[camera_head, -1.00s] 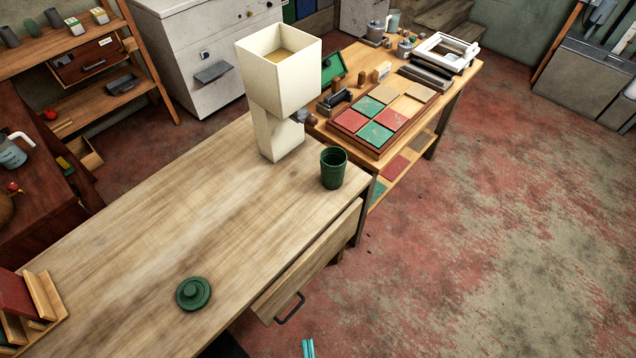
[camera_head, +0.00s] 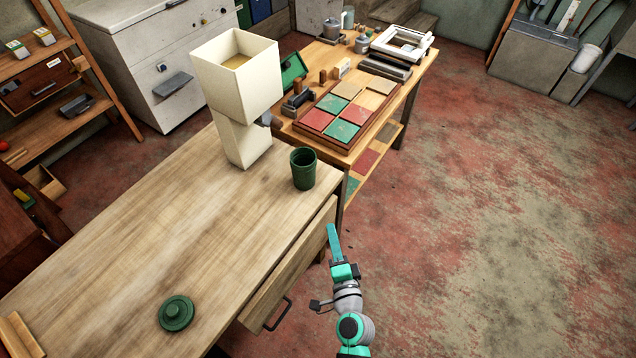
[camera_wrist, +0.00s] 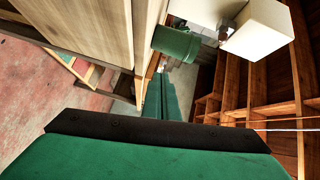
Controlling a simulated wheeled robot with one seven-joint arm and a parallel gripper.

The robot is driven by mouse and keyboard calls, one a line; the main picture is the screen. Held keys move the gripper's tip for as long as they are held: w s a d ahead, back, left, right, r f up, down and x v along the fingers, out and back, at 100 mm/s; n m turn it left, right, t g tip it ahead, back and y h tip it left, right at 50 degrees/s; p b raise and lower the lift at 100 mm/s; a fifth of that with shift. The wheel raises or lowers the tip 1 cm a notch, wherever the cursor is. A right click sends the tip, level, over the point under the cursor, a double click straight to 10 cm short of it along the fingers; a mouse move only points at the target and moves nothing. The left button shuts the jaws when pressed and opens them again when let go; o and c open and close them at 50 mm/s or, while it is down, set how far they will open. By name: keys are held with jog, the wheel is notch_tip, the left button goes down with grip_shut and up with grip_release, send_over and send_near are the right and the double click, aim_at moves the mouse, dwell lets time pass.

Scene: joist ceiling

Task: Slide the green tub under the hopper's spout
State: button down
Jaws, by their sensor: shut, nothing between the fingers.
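The green tub (camera_head: 303,170) stands upright and open-topped on the wooden table near its right edge. The cream hopper (camera_head: 236,75) stands to its left and slightly behind, with a tan fill in its top. Its dark spout (camera_head: 264,119) points toward the tub's side; the tub stands to the right of it. My gripper (camera_head: 332,236) is shut and empty, off the table's right side, below and right of the tub in the picture. In the wrist view the shut green fingers (camera_wrist: 161,98) point toward the tub (camera_wrist: 176,42), apart from it, with part of the hopper (camera_wrist: 258,30) beyond.
A green lid (camera_head: 176,313) lies at the table's near end. A second bench with coloured tiles (camera_head: 340,120) stands behind. The tabletop (camera_head: 170,215) between lid and hopper is clear.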

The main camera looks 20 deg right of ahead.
aim_at(304, 170)
jog(key=shift+m+t, duration=0.4)
jog(key=shift+m, duration=0.5)
jog(key=w+r, duration=0.1)
jog(key=w, duration=0.4)
jog(key=w+d, duration=0.1)
jog(key=w, duration=0.4)
jog(key=w+d+r, duration=0.1)
jog(key=w, duration=0.3)
jog(key=shift+w+d+r, duration=0.1)
jog(key=shift+w+r, duration=0.2)
jog(key=shift+w, duration=0.1)
jog(key=shift+w+a, duration=0.5)
jog(key=shift+w, duration=0.25)
jog(key=shift+w, duration=0.1)
